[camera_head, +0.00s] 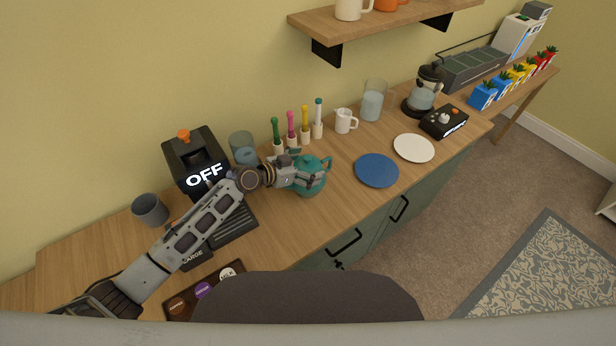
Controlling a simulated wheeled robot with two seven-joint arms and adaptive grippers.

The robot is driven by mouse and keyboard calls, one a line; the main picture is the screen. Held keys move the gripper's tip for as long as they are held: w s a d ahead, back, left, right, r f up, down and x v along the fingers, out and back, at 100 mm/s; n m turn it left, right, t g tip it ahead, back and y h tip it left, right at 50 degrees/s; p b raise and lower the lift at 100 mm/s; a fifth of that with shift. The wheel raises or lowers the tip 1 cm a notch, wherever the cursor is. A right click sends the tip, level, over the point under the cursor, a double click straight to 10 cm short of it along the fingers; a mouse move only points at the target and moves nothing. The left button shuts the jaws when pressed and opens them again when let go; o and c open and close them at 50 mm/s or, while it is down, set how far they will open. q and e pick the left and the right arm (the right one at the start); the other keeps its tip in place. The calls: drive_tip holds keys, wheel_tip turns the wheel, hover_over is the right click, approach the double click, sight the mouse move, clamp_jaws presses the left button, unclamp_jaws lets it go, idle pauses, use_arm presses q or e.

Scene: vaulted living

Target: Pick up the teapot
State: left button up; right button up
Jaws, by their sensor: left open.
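My left arm reaches in from the lower left. Its open gripper (312,176) is at the left side of the teapot and covers part of its body. I cannot tell whether the fingers touch the teapot. The teapot's left side is hidden behind the gripper. My right gripper is out of view.
A blue plate (377,170) and a white plate (414,148) lie to the right. Several coloured markers (291,130) stand behind the teapot. A black machine reading OFF (195,155) stands left, beside a grey cup (150,209). A shelf (385,22) hangs above.

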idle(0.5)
use_arm(q)
drive_tip(key=shift+w+d, duration=0.1)
drive_tip(key=c, duration=1.5)
drive_tip(key=shift+r, duration=0.15)
drive_tip(key=shift+c, duration=0.2)
drive_tip(key=shift+r+b, duration=0.3)
drive_tip(key=shift+r, duration=4.6)
